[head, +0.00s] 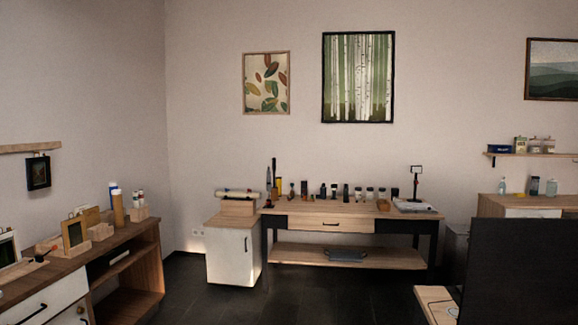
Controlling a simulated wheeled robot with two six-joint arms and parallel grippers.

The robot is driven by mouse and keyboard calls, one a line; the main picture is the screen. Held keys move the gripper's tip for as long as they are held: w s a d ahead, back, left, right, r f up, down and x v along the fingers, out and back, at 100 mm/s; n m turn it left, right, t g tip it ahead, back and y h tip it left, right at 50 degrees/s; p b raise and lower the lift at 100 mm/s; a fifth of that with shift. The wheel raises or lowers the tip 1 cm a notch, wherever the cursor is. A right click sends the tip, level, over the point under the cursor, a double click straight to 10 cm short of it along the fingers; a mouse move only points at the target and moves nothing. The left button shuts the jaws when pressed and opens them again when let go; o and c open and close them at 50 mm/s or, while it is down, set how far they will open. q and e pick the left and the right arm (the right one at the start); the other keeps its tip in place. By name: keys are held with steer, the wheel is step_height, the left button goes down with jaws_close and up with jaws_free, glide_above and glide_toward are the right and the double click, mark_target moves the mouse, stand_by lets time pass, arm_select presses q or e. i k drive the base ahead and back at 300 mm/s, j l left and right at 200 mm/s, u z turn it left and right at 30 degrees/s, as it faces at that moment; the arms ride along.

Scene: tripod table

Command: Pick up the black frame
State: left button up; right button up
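A small black frame (38,173) with a dark picture hangs below a wooden wall ledge (28,148) at the left. It is above the left counter, apart from the counter top. A larger black-edged frame with a birch forest picture (357,77) hangs high on the back wall. I cannot tell from the picture alone which black frame the task names. Neither of my grippers is in view.
A wooden counter (130,236) at the left holds small frames and bottles. A workbench (345,209) with several bottles stands at the back wall. A large dark panel (522,270) blocks the lower right. Dark floor (310,295) lies open in the middle.

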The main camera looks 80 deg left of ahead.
mark_target(38, 169)
steer(key=u, duration=4.25)
steer(key=i+l+u, duration=0.1)
steer(key=i+l, duration=1.7)
steer(key=i, duration=0.05)
